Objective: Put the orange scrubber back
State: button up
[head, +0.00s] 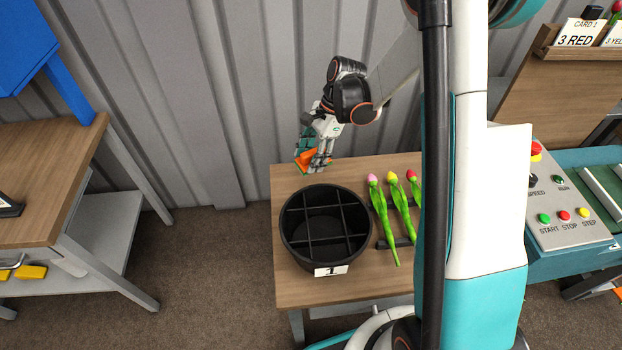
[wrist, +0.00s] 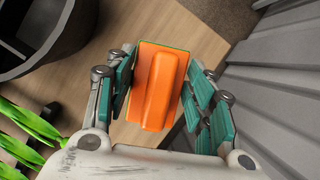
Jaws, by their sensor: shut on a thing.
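The orange scrubber (wrist: 156,88) is a block with a raised ridge and a thin green edge, in the wrist view. My gripper (wrist: 160,92) is shut on it, with teal finger pads on both sides. In the head view my gripper (head: 316,158) holds the scrubber (head: 306,160) over the back left corner of the wooden table (head: 290,287). Whether the scrubber touches the table top is hard to tell.
A black divided bucket (head: 326,262) labelled 1 stands on the table, in front of my gripper. Three tulips (head: 401,215) lie to its right. A corrugated wall (head: 225,100) is close behind. A control box (head: 565,214) is at right, another bench (head: 40,180) at left.

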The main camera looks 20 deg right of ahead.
notch_tip(320, 180, down, 8)
jog(key=shift+f+b, duration=0.15)
jog(key=shift+b, duration=1)
jog(key=shift+f, duration=0.1)
jog(key=o, duration=1)
